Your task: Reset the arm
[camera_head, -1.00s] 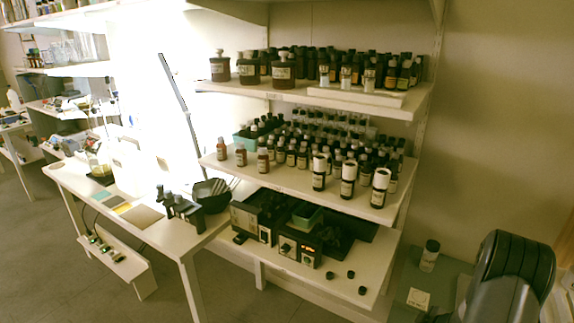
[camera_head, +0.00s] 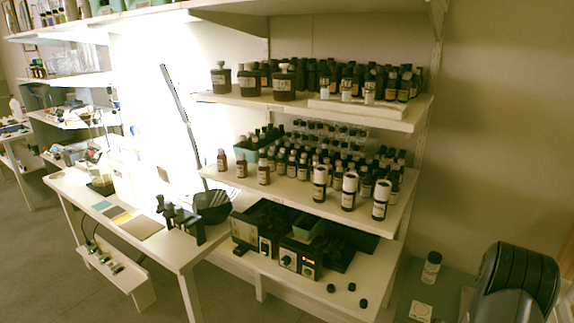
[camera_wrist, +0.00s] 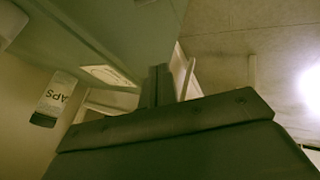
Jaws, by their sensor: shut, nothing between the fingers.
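My arm (camera_head: 515,283) shows at the lower right of the head view, folded close to the camera. Its fingers are not visible there. In the wrist view my gripper (camera_wrist: 158,86) shows as two dark fingers side by side, shut with nothing between them. A white-labelled bottle with a dark cap (camera_head: 431,268) stands on the grey surface left of my arm. In the wrist view a bottle labelled "CAPS" (camera_wrist: 54,95) appears upside down at the left, apart from the fingers.
A shelf unit with rows of dark bottles (camera_head: 283,82) fills the middle. Three white-topped bottles (camera_head: 349,192) stand at the front of its middle shelf. Black devices (camera_head: 300,262) and several loose caps (camera_head: 351,287) sit on the lowest shelf. A white table (camera_head: 179,249) stands at left.

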